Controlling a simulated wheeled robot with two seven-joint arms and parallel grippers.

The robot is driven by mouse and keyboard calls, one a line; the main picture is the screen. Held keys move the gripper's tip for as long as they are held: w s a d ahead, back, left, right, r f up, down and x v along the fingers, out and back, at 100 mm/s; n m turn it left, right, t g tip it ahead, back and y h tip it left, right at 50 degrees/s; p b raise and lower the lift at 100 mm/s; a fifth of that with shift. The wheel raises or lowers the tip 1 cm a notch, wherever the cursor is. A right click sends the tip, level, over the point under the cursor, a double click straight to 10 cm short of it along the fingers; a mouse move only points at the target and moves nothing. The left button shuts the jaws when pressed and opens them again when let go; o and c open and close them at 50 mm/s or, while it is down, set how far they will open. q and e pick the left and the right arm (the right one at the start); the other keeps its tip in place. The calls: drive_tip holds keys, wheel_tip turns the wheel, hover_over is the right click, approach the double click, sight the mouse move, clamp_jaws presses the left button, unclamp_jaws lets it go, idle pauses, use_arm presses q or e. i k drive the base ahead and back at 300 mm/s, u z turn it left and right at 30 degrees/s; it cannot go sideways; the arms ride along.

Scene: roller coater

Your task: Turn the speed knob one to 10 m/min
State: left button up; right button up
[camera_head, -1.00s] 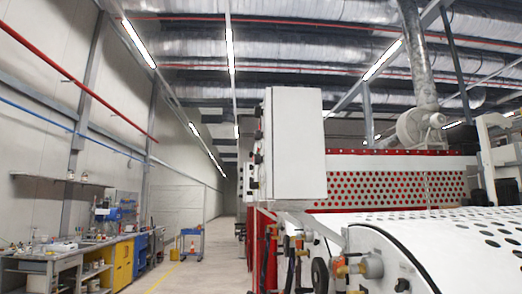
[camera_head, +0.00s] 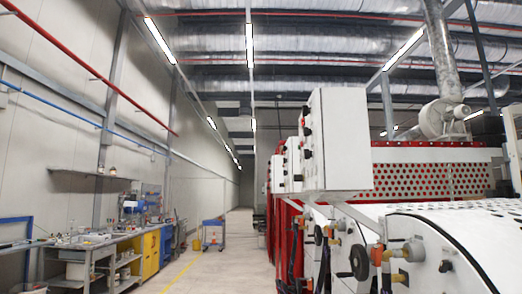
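A white control box (camera_head: 342,140) hangs on the roller coater at the right of centre in the head view. Several small dark knobs or buttons (camera_head: 306,131) and a red one stick out along its left edge, seen nearly edge-on. I cannot tell which of them is speed knob one, and no dial marks or speed reading are legible. More white boxes (camera_head: 293,165) with dark knobs stand behind it along the machine line. Neither of my grippers is in view.
A clear aisle (camera_head: 225,265) runs between the machine and the left workbench (camera_head: 85,248).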

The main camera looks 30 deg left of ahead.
sight(298, 177)
drive_tip(key=u, duration=0.6)
drive_tip(key=i, duration=0.5)
drive_tip(key=k, duration=1.15)
drive_tip(key=u, duration=0.65)
drive_tip(key=i, duration=1.45)
drive_tip(key=z, duration=0.7)
drive_tip(key=k, duration=1.3)
drive_tip(key=u, duration=1.05)
drive_tip(key=i, duration=1.4)
drive_tip(key=u, duration=0.65)
